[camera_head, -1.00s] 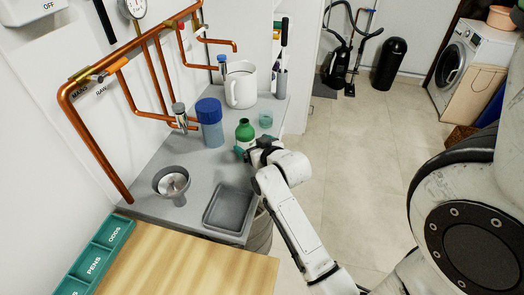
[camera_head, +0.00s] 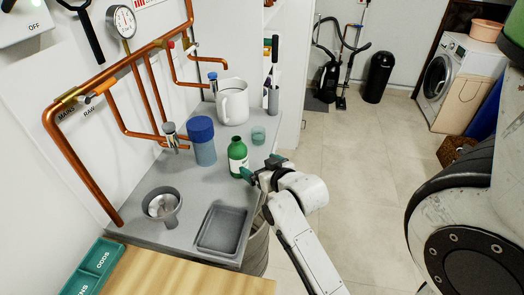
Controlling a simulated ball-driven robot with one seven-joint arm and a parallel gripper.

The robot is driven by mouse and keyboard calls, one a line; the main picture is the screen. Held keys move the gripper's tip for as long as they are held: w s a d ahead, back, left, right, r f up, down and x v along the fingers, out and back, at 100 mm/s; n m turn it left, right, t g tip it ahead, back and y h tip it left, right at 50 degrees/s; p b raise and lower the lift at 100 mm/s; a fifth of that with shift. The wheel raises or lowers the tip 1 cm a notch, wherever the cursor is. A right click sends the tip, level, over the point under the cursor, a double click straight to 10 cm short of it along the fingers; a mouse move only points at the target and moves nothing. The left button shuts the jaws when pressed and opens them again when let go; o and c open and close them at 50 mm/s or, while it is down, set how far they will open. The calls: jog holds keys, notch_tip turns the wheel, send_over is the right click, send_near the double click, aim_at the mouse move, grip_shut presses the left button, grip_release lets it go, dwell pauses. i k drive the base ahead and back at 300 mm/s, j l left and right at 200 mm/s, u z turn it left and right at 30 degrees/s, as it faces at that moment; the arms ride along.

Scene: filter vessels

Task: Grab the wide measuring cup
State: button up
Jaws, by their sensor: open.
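A wide white cup with a handle (camera_head: 232,102), the likeliest measuring cup, stands upright at the back of the grey counter; I see no markings on it. A small teal cup (camera_head: 258,136) stands nearer, right of a green bottle (camera_head: 238,157). My gripper (camera_head: 263,167) is open with nothing between its fingers, at the counter's right edge. It is nearer than the white cup and clear of it. Its left fingertip is beside the lower part of the green bottle; I cannot tell whether they touch.
A blue-lidded container (camera_head: 203,141) stands left of the bottle. A grey funnel-like vessel (camera_head: 163,205) and a shallow grey tray (camera_head: 223,229) are at the front. Copper pipes (camera_head: 118,105) run along the wall on the left. The floor (camera_head: 350,160) to the right is clear.

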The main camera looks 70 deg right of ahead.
aim_at(258, 136)
jog(key=z, duration=1.3)
jog(key=i+j+z, duration=0.1)
jog(key=j+z, duration=0.3)
jog(key=i+j+z, duration=0.1)
jog(key=j+z, duration=0.35)
jog(key=l, duration=0.1)
